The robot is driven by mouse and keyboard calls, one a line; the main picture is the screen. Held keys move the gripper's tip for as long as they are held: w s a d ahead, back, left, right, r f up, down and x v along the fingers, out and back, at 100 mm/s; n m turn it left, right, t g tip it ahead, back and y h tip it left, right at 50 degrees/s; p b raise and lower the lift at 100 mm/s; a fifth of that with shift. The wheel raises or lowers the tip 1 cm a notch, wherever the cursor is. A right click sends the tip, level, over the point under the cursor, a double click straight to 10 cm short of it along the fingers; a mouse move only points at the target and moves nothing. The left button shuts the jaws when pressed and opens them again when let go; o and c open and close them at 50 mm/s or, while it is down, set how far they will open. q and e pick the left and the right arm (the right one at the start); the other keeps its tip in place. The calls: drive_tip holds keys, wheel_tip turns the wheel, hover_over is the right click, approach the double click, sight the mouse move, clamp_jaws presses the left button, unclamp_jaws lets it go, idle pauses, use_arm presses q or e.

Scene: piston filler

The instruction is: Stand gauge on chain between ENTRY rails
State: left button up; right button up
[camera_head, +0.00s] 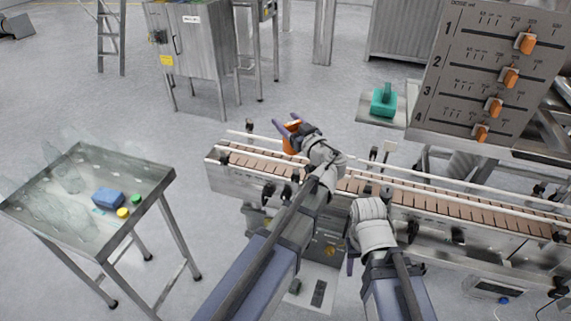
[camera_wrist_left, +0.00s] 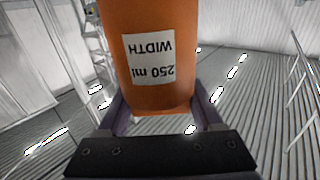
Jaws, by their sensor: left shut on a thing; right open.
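The orange gauge (camera_head: 292,142) is in my left gripper (camera_head: 289,127), over the left part of the conveyor. In the left wrist view the gauge (camera_wrist_left: 155,85) is a thick orange body with a white label, upside down, reading "250 ml WIDTH". The purple fingers of the left gripper (camera_wrist_left: 160,110) sit on both sides of it. The brown slatted chain (camera_head: 262,164) runs between pale rails (camera_head: 440,183); no ENTRY label is readable. Whether the gauge touches the chain cannot be told. My right gripper (camera_head: 352,262) is open, in front of the conveyor, its fingers mostly hidden by its wrist.
A steel table (camera_head: 60,215) at left holds clear bottles, a blue block (camera_head: 108,198) and yellow and green caps. A teal-handled block (camera_head: 383,101) sits on a shelf behind the conveyor. A dosing panel (camera_head: 490,70) with orange sliders stands at upper right. Rail clamps line the conveyor.

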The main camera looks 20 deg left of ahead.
use_arm(q)
drive_tip(key=w+a+f+m+t+h+b, duration=0.2)
drive_tip(key=w+f+m+t+h+b, duration=0.35)
drive_tip(key=w, duration=0.45)
drive_tip(key=shift+g+h, duration=0.35)
drive_tip(key=shift+h, duration=0.4)
drive_tip(key=f+b, duration=0.8)
drive_tip(key=f, duration=0.1)
drive_tip(key=shift+s+d+f+b, duration=0.15)
drive_tip(key=shift+d+f+b, duration=0.05)
drive_tip(key=shift+b, duration=0.15)
drive_tip(key=shift+f, duration=0.25)
drive_tip(key=o, duration=1.5)
drive_tip(key=shift+r, duration=0.1)
drive_tip(key=shift+r, duration=0.2)
drive_tip(key=v, duration=1.2)
